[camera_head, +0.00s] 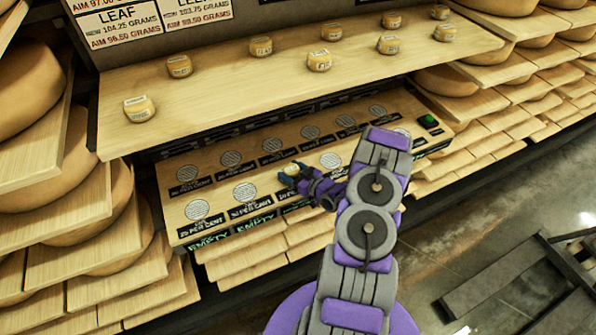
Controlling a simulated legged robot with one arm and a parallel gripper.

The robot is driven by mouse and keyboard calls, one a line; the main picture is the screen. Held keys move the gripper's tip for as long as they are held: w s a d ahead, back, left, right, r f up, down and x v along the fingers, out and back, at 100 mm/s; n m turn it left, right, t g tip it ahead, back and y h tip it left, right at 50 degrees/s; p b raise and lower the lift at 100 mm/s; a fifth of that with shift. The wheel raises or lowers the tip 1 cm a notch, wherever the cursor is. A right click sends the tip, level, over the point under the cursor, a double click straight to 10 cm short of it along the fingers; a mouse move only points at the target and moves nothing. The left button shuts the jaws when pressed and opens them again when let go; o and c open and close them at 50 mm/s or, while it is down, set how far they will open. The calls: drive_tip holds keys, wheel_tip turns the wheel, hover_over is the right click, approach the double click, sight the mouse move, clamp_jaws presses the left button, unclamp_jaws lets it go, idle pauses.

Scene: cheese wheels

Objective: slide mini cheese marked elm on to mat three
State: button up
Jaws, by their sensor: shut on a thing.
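My gripper (289,178) is low over the slotted lower board and is shut on a small yellow mini cheese (291,169). My purple and grey arm reaches in from the bottom right. The label on the held cheese is too small to read. Labels lie in front of the mats, but I cannot tell which is mat three. My arm hides part of the board. I cannot tell whether the cheese touches a mat.
Several mini cheeses, such as the left one (139,108), stand on the wooden upper shelf (225,90), which overhangs the lower board (178,228). A green-lit button (429,121) is at the board's right end. Large cheese wheels on planks flank both sides.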

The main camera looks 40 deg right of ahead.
drive_tip(key=shift+w+a, duration=0.15)
drive_tip(key=shift+a, duration=0.25)
drive_tip(key=shift+d, duration=0.1)
drive_tip(key=o, duration=1.2)
drive_tip(key=shift+c, duration=0.2)
drive_tip(key=p+v, duration=0.3)
drive_tip(key=v, duration=1.4)
drive_tip(key=shift+p, duration=0.3)
drive_tip(key=shift+f, duration=0.1)
